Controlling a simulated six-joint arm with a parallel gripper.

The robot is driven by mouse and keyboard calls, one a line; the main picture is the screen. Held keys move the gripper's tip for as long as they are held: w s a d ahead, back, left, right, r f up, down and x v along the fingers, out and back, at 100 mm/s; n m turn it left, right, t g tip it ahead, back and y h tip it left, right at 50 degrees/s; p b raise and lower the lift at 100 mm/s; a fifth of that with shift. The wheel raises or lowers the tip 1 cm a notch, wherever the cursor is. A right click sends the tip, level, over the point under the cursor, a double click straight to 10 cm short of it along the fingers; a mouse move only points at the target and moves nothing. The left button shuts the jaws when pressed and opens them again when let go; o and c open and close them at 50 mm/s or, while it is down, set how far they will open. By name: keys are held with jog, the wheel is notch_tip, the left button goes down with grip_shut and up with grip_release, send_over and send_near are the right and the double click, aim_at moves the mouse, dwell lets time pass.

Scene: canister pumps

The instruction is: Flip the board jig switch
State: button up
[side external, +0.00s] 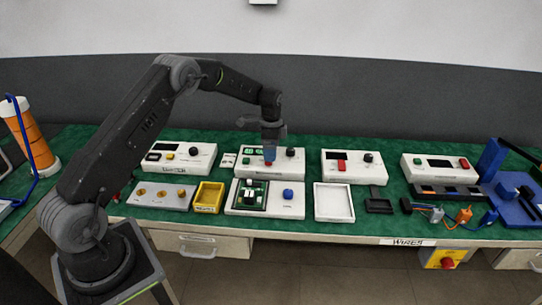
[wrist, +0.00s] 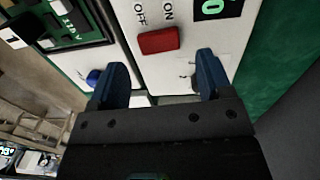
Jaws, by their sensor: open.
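The board jig is a white base (side external: 264,212) in the front row, with a green board (side external: 252,194) at its left and a blue knob (side external: 288,193) at its right. Behind it stands a white panel with a display and a black knob (side external: 291,153). A red switch (wrist: 158,40) on a white panel, with OFF and ON printed beside it, shows in the wrist view. My gripper (side external: 269,152) is open and empty above the panel behind the jig. In the wrist view its blue fingers (wrist: 160,68) are spread, with the red switch just beyond the gap.
A yellow tray (side external: 208,197) stands left of the jig and an empty white tray (side external: 334,202) right of it. More white panels stand to both sides, one with a red switch (side external: 342,165). Loose wires (side external: 437,214) lie at the right. The front edge of the bench is near.

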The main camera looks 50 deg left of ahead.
notch_tip(320, 180, up, 11)
jog(key=shift+w+a, duration=0.25)
jog(key=shift+a, duration=0.05)
jog(key=s+d+r+n+t, duration=0.35)
jog(key=s+d+r, duration=0.65)
jog(key=s+r, duration=0.4)
jog(key=s+d+n+t, duration=0.1)
jog(key=s+d+n, duration=0.1)
jog(key=s, duration=0.8)
jog(key=s+d+n+t, duration=0.1)
jog(key=s+d+n, duration=0.2)
jog(key=s, duration=0.7)
jog(key=d, duration=0.2)
jog(key=shift+s+d+f+t+y, duration=0.2)
jog(key=shift+d+f+t+y, duration=0.1)
jog(key=shift+t, duration=0.05)
